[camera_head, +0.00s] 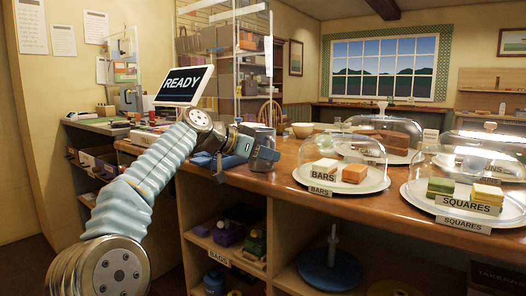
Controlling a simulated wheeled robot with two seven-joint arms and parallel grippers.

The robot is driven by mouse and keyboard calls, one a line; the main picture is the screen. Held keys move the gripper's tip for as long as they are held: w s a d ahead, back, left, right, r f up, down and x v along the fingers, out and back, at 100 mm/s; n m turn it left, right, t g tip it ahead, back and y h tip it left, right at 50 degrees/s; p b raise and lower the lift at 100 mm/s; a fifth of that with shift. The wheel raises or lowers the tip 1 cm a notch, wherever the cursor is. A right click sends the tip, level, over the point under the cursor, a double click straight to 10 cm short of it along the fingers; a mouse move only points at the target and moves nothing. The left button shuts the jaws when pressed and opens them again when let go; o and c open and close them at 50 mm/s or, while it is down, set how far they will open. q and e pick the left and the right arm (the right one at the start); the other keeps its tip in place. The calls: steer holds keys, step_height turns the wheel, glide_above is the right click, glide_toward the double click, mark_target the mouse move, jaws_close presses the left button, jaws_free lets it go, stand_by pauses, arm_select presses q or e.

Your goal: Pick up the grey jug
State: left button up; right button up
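My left arm reaches up from the lower left, and my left gripper (243,150) is at the jug's left side. The gripper and jug overlap in the picture. I cannot tell whether the fingers touch the jug or how far apart they are. The arm and gripper hide part of the jug's left side. My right gripper is not in view.
Glass domes over plates of cakes (345,163) and (465,190) fill the counter to the right. A bowl (302,130) stands behind the jug. A READY screen (185,85) is to the left. Open shelves (230,255) lie below the counter (260,182).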

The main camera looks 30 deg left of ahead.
arm_select(q)
steer(key=x, duration=0.4)
steer(key=shift+a+p, duration=0.1)
steer(key=shift+p, duration=0.2)
jaws_close()
steer(key=shift+r, duration=0.1)
step_height(320, 180, up, 10)
steer(key=p, duration=0.5)
steer(key=shift+p, duration=0.3)
